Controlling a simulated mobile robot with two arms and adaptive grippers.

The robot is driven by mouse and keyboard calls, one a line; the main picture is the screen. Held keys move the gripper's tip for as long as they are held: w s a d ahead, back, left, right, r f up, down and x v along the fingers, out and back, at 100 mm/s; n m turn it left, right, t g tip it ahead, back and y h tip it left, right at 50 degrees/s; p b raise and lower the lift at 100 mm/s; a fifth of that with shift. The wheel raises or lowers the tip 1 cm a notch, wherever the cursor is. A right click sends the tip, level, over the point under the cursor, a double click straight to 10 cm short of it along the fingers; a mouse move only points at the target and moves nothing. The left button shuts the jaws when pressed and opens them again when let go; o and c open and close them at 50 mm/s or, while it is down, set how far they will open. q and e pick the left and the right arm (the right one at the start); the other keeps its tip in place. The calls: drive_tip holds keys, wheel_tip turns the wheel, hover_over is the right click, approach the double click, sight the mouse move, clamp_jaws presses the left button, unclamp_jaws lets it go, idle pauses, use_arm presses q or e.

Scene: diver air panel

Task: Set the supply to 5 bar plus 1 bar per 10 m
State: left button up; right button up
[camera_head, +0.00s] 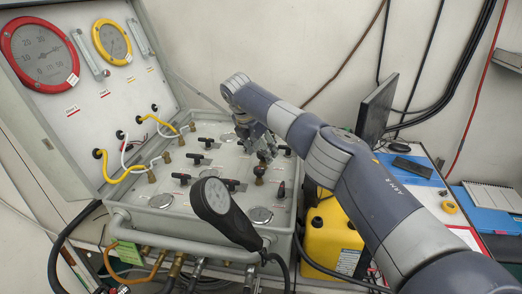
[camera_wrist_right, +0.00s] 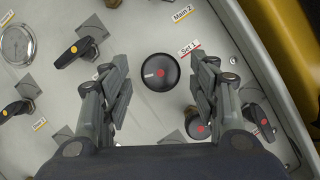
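The air panel (camera_head: 140,228) is a grey open case with valves, hoses and small gauges. Its lid holds a red-ringed gauge (camera_head: 40,53) and a yellow-ringed gauge (camera_head: 112,42). In the right wrist view, a round black knob (camera_wrist_right: 160,72) with a red dot sits beside the label "Set 1" (camera_wrist_right: 188,48). My right gripper (camera_wrist_right: 160,97) is open, one finger on each side of the knob's line; contact is not visible. In the head view, my right gripper (camera_head: 262,148) is over the panel's far right part. My left gripper is not in view.
Black lever handles, one near "Main 2" (camera_wrist_right: 182,13), and a second round knob (camera_wrist_right: 197,126) stand close to the right fingers. A yellow case (camera_head: 330,237) and a monitor (camera_head: 377,108) stand to the right.

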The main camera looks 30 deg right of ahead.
drive_tip(key=v, duration=1.2)
idle(0.7)
